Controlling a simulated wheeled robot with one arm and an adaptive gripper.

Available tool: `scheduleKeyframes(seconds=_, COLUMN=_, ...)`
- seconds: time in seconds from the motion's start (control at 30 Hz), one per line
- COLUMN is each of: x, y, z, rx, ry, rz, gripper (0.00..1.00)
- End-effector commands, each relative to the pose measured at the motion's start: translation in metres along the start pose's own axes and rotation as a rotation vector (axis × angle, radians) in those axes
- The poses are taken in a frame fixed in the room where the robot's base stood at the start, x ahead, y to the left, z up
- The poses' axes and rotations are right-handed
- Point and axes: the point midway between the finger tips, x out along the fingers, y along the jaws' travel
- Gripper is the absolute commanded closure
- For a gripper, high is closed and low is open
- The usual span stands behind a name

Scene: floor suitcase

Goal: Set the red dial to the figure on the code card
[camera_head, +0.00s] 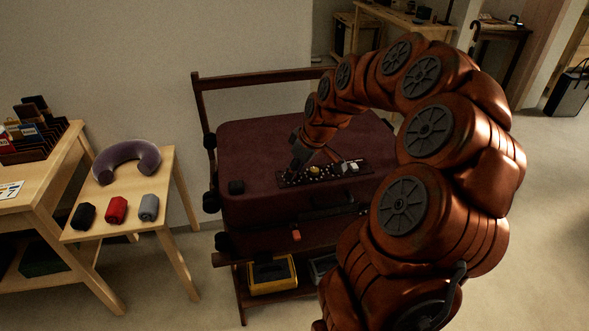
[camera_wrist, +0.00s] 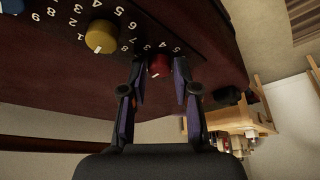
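The red dial (camera_wrist: 158,66) shows in the wrist view on a dark panel strip, with white figures beside it, such as 3, 4 and 5. Its pointer setting cannot be read. My gripper (camera_wrist: 159,68) is open, with one fingertip on each side of the red dial and a small gap visible on both sides. In the head view my gripper (camera_head: 299,158) is low over the left end of the dial panel (camera_head: 325,173) on the maroon suitcase (camera_head: 255,150). A small white card (camera_head: 10,190) lies on the left desk; its print is too small to read.
A yellow dial (camera_wrist: 100,37) and a blue dial (camera_wrist: 12,5) sit along the same panel. The suitcase rests on a dark wooden rack (camera_head: 240,78). A side table (camera_head: 160,175) at left holds a neck pillow (camera_head: 127,158) and several small rolls. Floor is open at right.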

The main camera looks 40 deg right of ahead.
Motion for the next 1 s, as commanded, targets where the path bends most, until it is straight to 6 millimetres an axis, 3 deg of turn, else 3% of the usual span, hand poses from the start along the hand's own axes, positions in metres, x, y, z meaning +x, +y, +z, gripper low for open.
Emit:
scheduleKeyframes(seconds=0.27, x=0.0, y=-0.0002, z=0.0, rx=0.0, ry=0.0, rz=0.0, gripper=1.0)
scheduleKeyframes(seconds=0.67, x=0.0005, y=-0.0005, z=0.0003, rx=0.043, ry=0.0, rz=0.018, gripper=1.0)
scheduleKeyframes(seconds=1.0, x=0.0005, y=-0.002, z=0.0005, rx=0.256, ry=-0.001, rz=0.112, gripper=1.0)
